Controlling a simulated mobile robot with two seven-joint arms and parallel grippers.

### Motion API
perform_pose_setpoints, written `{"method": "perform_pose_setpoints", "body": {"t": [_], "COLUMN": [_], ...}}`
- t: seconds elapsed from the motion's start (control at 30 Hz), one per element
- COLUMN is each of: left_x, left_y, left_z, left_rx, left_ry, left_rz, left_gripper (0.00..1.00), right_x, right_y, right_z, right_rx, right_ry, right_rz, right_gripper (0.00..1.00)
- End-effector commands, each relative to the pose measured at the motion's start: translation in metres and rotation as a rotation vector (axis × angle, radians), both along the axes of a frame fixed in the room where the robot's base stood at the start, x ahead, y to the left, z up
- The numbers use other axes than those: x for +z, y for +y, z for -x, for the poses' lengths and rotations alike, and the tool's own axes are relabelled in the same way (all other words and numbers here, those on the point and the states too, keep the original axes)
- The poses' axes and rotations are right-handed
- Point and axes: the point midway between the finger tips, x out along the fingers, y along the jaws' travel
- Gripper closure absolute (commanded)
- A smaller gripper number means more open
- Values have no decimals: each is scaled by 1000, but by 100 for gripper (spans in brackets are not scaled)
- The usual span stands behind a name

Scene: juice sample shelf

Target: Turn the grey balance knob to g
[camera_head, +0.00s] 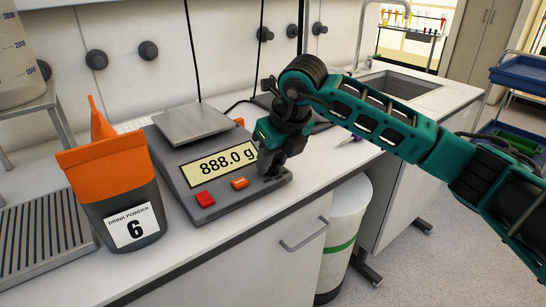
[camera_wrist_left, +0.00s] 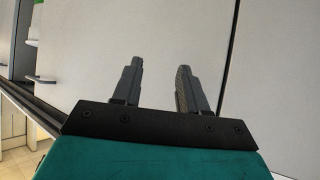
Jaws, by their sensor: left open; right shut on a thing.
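The grey balance (camera_head: 228,205) stands on the white counter, with an empty weighing plate (camera_head: 192,123) on top. Its display (camera_head: 220,164) reads 888.0 g. A red button (camera_head: 205,199) and an orange button (camera_head: 240,183) sit on its front panel. My right gripper (camera_head: 271,171) points down at the right end of that panel, shut on the grey balance knob. The fingers hide most of the knob, so its pointer cannot be read. My left gripper (camera_wrist_left: 159,85) is open and empty in the left wrist view, in front of pale cabinet panels.
An orange-topped drink powder bag (camera_head: 115,190) labelled 6 stands just left of the balance. A slatted metal tray (camera_head: 40,240) and a beaker on a stand (camera_head: 15,60) are farther left. A sink (camera_head: 400,84) is at the back right. A white bin (camera_head: 345,225) stands below the counter.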

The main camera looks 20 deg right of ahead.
Motion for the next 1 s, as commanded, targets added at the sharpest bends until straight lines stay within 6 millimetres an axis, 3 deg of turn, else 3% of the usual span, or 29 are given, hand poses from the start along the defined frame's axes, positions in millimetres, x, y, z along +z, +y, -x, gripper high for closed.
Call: {"method": "perform_pose_setpoints", "body": {"t": [0.1, 0.47, 1.0], "left_x": [0, -2, -1], "left_y": [0, 0, -3], "left_z": [0, 0, -1], "left_rx": [0, 0, -5], "left_ry": [-1, 0, -2], "left_rz": [0, 0, 6], "left_gripper": [57, 57, 57], "right_x": [0, 0, 1], "right_y": [0, -1, -3], "right_z": [0, -1, -3], "right_rx": [0, 72, 523], "right_ry": [0, -1, -1], "right_rz": [0, -1, -3], "right_gripper": [95, 95, 95]}}
